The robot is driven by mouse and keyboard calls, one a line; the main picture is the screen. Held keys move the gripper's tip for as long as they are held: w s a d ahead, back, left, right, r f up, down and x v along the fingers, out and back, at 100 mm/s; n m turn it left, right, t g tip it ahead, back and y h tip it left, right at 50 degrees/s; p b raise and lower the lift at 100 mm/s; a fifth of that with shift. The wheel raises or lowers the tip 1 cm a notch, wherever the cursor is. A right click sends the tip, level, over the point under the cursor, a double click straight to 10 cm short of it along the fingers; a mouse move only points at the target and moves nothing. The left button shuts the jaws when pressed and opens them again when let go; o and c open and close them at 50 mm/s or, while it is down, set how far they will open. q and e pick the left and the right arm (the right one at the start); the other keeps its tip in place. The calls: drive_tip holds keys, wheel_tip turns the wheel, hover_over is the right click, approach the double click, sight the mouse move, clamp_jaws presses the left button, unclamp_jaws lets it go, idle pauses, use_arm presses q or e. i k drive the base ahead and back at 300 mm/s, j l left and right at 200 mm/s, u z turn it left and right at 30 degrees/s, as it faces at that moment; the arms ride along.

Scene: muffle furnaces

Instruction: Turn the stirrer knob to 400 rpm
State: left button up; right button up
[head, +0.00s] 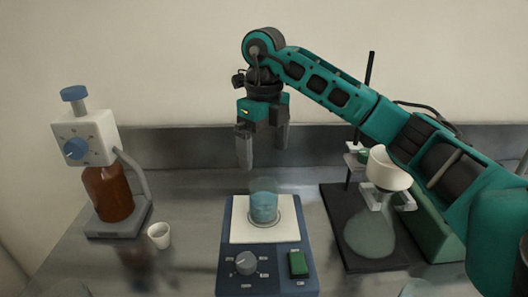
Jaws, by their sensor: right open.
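The stirrer (226,250) stands at the front middle of the bench, a blue box with a white top plate. Its grey stirrer knob (246,263) is on the front panel at the left, with small marks around it that are too small to read. A green switch (298,264) is to the right of the knob. A beaker of blue liquid (264,207) stands on the plate. My right gripper (263,157) is open and empty, pointing down above and behind the beaker, well away from the knob. My left gripper is not in view.
A brown bottle (108,196) with a white dispenser head (95,135) stands at the left. A small white cup (159,236) is between it and the stirrer. A stand with a white funnel (388,170) over a flask (370,232) is at the right.

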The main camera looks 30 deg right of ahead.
sight(246, 262)
drive_tip(key=k, duration=1)
